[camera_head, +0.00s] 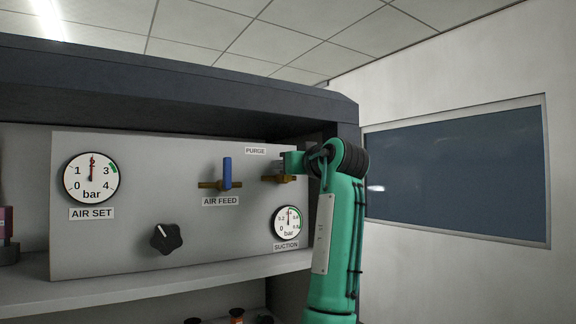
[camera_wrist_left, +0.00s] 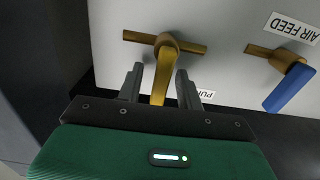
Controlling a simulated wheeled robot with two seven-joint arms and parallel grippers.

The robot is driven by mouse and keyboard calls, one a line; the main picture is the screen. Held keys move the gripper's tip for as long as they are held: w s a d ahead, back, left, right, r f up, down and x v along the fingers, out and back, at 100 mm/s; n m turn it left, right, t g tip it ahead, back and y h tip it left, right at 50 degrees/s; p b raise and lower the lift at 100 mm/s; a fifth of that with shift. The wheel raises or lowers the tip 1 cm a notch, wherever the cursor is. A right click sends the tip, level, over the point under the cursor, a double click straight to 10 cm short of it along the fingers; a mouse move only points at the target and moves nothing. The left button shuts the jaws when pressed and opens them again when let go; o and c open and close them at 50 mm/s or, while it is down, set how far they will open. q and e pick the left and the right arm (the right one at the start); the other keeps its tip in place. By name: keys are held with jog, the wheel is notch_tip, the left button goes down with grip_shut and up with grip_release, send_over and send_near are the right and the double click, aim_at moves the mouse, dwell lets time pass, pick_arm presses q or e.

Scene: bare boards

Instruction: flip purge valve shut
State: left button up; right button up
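The purge valve (camera_head: 271,179) is on the grey panel under the PURGE label (camera_head: 256,151), mostly hidden by my green arm in the head view. In the left wrist view, which is upside down, its brass lever (camera_wrist_left: 160,75) stands crosswise to its horizontal pipe (camera_wrist_left: 138,37), towards the PURGE label. My left gripper (camera_head: 291,162) is at this valve. In the left wrist view its two dark fingers (camera_wrist_left: 157,88) are apart, one on each side of the lever, with a gap visible on the left side. Contact on the right side cannot be told. My right gripper is in neither view.
The AIR FEED valve with an upright blue handle (camera_head: 227,172) is left of the purge valve. The AIR SET gauge (camera_head: 91,178), a black knob (camera_head: 167,239) and the SUCTION gauge (camera_head: 287,222) share the panel. A shelf (camera_head: 150,287) juts out below, and a dark beam (camera_head: 180,95) runs above.

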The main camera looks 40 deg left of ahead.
pick_arm(q)
jog(key=shift+r, duration=0.1)
jog(key=shift+s+d, duration=0.15)
jog(key=shift+d, duration=0.15)
jog(key=b+v, duration=0.5)
jog(key=v, duration=0.8)
jog(key=shift+d, duration=0.1)
